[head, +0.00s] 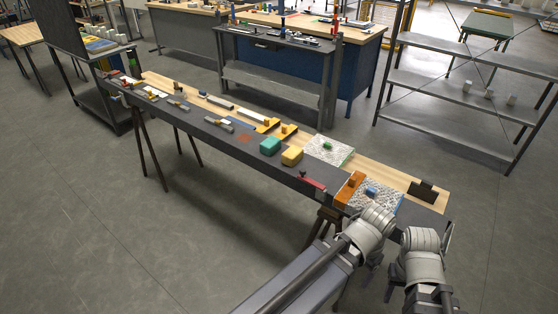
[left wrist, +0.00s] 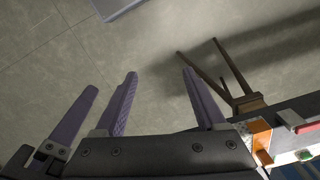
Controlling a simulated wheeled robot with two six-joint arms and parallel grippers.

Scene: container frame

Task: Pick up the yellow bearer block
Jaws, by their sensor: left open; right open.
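The yellow block (head: 292,156) sits on the dark long bench (head: 232,137) in the head view, right beside a green block (head: 270,146). Nothing holds it. My left gripper (head: 370,262) and right gripper (head: 392,284) are low at the bottom right, off the bench's near right end and well away from the yellow block. Both are partly hidden by my wrists. In the left wrist view the left gripper (left wrist: 162,88) is open and empty over the floor. The yellow block is not in that view.
An orange block (head: 349,188) and a speckled plate with a blue piece (head: 371,191) lie at the bench's right end, close to my arms. A red clamp-like piece (head: 312,181) is at the front edge. A trestle leg (left wrist: 225,70) stands below the bench. Open floor lies in front.

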